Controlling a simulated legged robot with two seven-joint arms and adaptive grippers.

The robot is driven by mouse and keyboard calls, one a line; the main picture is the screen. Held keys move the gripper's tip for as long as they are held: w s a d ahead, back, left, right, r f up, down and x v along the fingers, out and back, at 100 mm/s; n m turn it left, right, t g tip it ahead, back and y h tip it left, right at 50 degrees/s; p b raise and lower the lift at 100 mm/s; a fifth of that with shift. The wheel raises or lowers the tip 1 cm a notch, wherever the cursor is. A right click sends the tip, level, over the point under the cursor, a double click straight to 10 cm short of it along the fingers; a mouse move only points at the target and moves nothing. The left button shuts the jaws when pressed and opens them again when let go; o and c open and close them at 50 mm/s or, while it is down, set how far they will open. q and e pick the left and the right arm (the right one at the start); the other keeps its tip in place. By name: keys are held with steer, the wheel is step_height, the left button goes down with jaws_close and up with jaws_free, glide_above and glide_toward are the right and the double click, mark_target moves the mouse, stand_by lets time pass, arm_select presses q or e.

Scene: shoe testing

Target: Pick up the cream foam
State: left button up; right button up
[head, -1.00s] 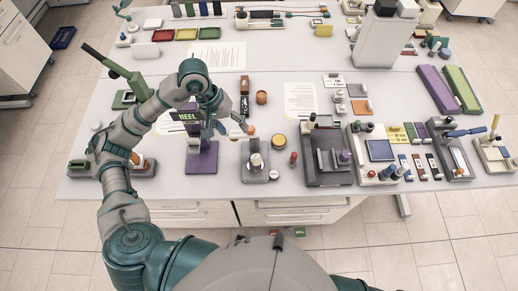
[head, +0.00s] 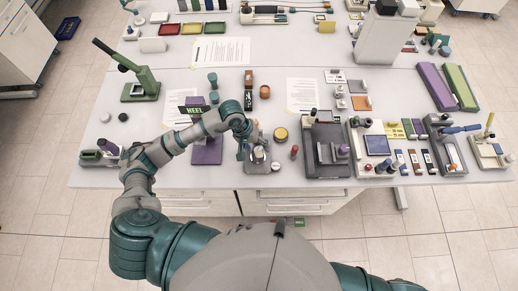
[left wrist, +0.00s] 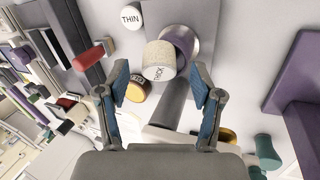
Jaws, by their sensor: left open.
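A cream cylinder (left wrist: 160,60), which looks like the cream foam, sits at a grey stand (left wrist: 209,20) in the left wrist view. Dark letters on it read THICK. In the head view it shows small (head: 259,154) on the grey stand (head: 252,169), near the table's front edge. My left gripper (left wrist: 160,82) is open, with its blue-padded fingers apart and the cylinder between and just beyond the tips. In the head view the left gripper (head: 246,152) is over the stand's left side, partly covering it. I cannot tell whether the fingers touch the foam. My right gripper is out of view.
A white disc marked THIN (left wrist: 131,18) lies by the stand. A yellow-topped round tin (head: 281,134) and a red peg (head: 294,152) stand to the right. A purple HEEL stand (head: 207,152) is on the left, and a dark grey fixture (head: 325,165) is farther right.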

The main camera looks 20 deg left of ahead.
arm_select(q)
steer(key=shift+d+f, duration=0.1)
steer(key=shift+f, duration=0.2)
steer(key=c, duration=0.8)
steer(key=shift+c, duration=0.2)
steer(key=shift+r, duration=0.15)
